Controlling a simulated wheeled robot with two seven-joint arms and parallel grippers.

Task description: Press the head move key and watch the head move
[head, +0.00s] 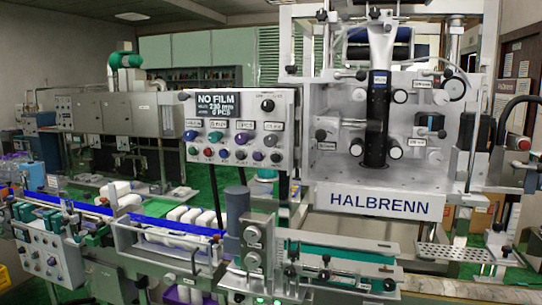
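The control panel (240,128) of the sleeve applicator is a grey upright box left of centre. Its dark display (213,105) reads "NO FILM", "230 mm" and "0 PCS". Below are rows of coloured knobs and buttons (222,154) with small labels too blurred to read, so I cannot tell which is the head move key. The applicator head (377,120) is to the right, with a black upright cylinder and white rollers on a pale plate above the "HALBRENN" sign (380,202). Neither of my grippers is in view.
A conveyor (165,240) carrying white bottles runs across the front, with metal rails and knobs. A second control box (48,258) stands at lower left. A red button (523,145) and a black hose are at far right. Green floor shows behind the conveyor.

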